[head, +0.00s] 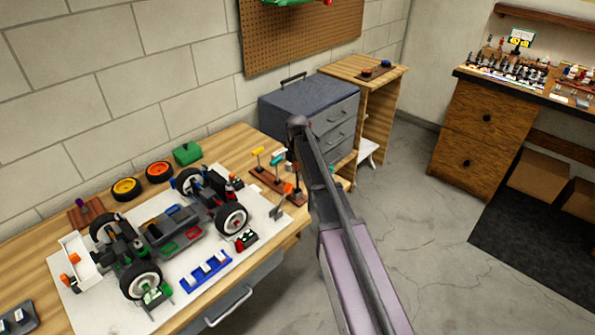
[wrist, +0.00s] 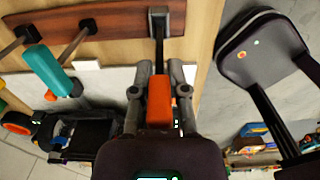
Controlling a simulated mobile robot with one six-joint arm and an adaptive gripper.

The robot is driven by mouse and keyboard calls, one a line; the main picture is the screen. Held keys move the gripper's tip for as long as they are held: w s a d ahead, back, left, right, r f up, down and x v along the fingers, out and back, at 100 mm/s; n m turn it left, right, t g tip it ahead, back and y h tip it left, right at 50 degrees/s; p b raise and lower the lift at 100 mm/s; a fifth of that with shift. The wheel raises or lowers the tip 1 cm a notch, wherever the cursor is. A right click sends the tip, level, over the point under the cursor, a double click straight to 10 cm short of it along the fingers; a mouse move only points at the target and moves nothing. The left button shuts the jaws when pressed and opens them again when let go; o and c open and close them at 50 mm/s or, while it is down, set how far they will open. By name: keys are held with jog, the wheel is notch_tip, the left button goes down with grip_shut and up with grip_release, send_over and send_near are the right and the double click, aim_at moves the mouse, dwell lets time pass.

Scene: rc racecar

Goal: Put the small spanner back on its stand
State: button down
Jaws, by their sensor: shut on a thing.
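My gripper (wrist: 160,82) is shut on the orange handle of a tool, which I take to be the small spanner (wrist: 159,103). Its dark shaft runs up to a dark block at the right end of the brown wooden stand (wrist: 115,22). I cannot tell whether it is seated there. A teal-handled tool (wrist: 45,66) stands at the left, and another thin shaft (wrist: 78,43) leans from the stand's middle. In the head view, the stand (head: 262,180) is at the workbench's right end, with the orange handle (head: 288,188) at its near end; my gripper is hard to make out there.
An RC car chassis (head: 175,230) lies on a white mat (head: 110,310) left of the stand, with a blue rack (head: 207,271) in front. Two loose wheels (head: 126,189) and a green box (head: 187,152) are behind. A grey drawer cabinet (head: 285,105) stands beyond the bench. Floor at right is open.

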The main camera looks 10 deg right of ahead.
jog(key=shift+f+b, duration=0.5)
jog(key=shift+f, duration=0.05)
jog(key=c, duration=0.6)
grip_release()
jog(key=shift+o, duration=0.2)
jog(key=shift+r, duration=0.2)
notch_tip(320, 180, up, 9)
jog(key=p, duration=0.9)
jog(key=shift+f, duration=0.15)
dwell(0.5)
